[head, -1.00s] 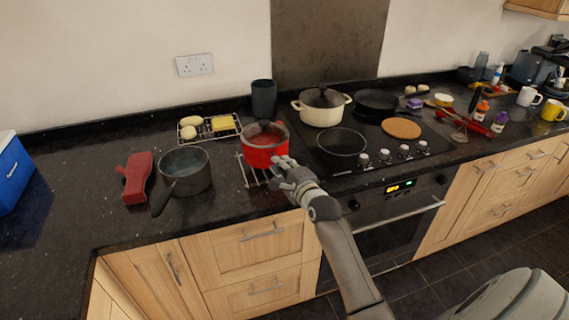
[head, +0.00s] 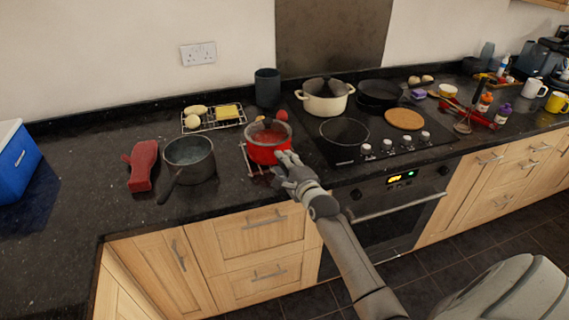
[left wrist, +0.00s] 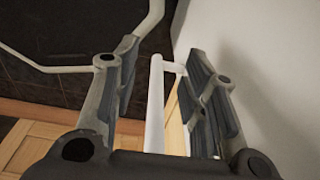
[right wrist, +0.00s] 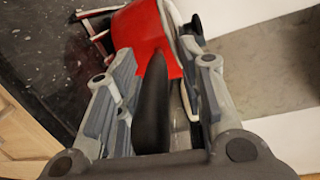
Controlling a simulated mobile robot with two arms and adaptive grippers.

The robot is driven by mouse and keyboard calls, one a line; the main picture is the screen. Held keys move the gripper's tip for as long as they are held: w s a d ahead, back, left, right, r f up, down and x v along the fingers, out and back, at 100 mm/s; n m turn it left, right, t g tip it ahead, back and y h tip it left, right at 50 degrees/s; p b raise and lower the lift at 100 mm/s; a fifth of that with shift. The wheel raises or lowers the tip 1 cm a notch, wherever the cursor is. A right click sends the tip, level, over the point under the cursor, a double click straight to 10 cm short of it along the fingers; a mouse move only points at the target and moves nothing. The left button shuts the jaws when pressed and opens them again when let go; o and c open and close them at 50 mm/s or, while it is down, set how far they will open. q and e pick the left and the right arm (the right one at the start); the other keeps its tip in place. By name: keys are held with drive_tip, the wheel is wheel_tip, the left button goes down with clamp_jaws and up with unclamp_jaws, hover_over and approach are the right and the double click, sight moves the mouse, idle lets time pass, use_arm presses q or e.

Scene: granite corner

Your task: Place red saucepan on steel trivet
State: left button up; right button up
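The red saucepan (head: 266,151) sits upright on the steel trivet (head: 247,163) on the black counter, left of the hob. The pan hides most of the trivet; some wires show at its left and front. My right gripper (head: 287,166) is at the pan's front right. In the right wrist view, the pan's black handle (right wrist: 152,108) lies between my right gripper's parted fingers (right wrist: 165,95), with a gap at its right side. My left gripper (left wrist: 157,85) is out of the head view. Its fingers are apart, with a pale bar (left wrist: 154,105) visible between them.
A grey saucepan (head: 189,160) and a red object (head: 142,165) stand left of the trivet. A wire rack (head: 213,119) with food and a dark canister (head: 267,87) are behind. The hob (head: 343,133) with a cream pot (head: 325,100) is to the right.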

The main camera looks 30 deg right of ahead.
drive_tip(key=shift+f, duration=0.1)
drive_tip(key=shift+s, duration=0.4)
drive_tip(key=s+a+r+b, duration=0.1)
drive_tip(key=s, duration=1)
drive_tip(key=shift+a+r+b, duration=0.15)
drive_tip(key=shift+r+b, duration=0.15)
drive_tip(key=shift+r, duration=0.1)
drive_tip(key=s+a+f+n+g+y, duration=0.1)
drive_tip(key=s+a+f+n+g, duration=0.2)
drive_tip(key=f, duration=0.9)
drive_tip(key=s+a+f+n+g, duration=0.2)
drive_tip(key=s+f+n, duration=0.2)
drive_tip(key=f, duration=0.7)
drive_tip(key=s+a+f+n+g+y, duration=0.1)
drive_tip(key=s+a+f+n+g, duration=0.2)
drive_tip(key=f, duration=0.9)
drive_tip(key=s+a+f+n+g, duration=0.1)
drive_tip(key=s+f+n+g, duration=0.1)
drive_tip(key=s+f+n, duration=0.2)
drive_tip(key=s+a+f+n+g+b, duration=0.1)
drive_tip(key=s+f+n, duration=0.4)
drive_tip(key=s+f, duration=0.5)
drive_tip(key=s+a+f+n+g, duration=0.2)
drive_tip(key=s+f, duration=0.6)
drive_tip(key=s, duration=1.2)
drive_tip(key=shift+s+n+g+b, duration=0.4)
drive_tip(key=shift+n+g, duration=0.7)
drive_tip(key=shift+n, duration=0.5)
